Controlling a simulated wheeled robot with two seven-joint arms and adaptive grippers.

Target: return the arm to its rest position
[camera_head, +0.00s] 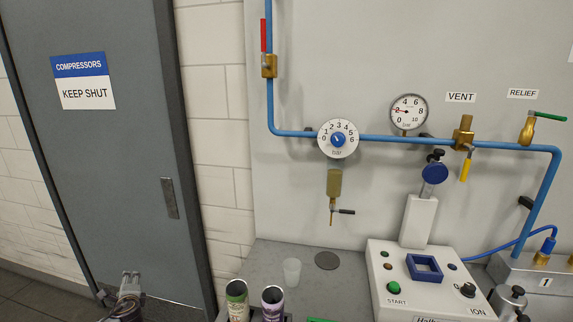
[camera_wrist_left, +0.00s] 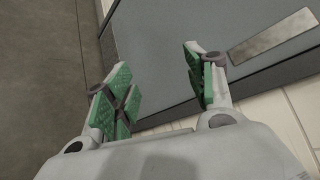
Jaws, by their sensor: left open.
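My left gripper (camera_head: 130,281) is low at the left of the head view, in front of the lower part of the grey door. In the left wrist view my left gripper (camera_wrist_left: 158,85) shows two green-padded fingers spread wide apart with nothing between them. Behind the fingers are the grey floor and the grey door with its metal plate. My right gripper is in neither view.
The grey door (camera_head: 113,150) carries a "KEEP SHUT" sign. Two cans, one green-banded (camera_head: 237,299) and one purple-banded (camera_head: 272,302), stand at the bench's front edge. A translucent cup (camera_head: 291,272) and a white control box (camera_head: 388,292) are on the bench. Blue piping runs along the wall panel.

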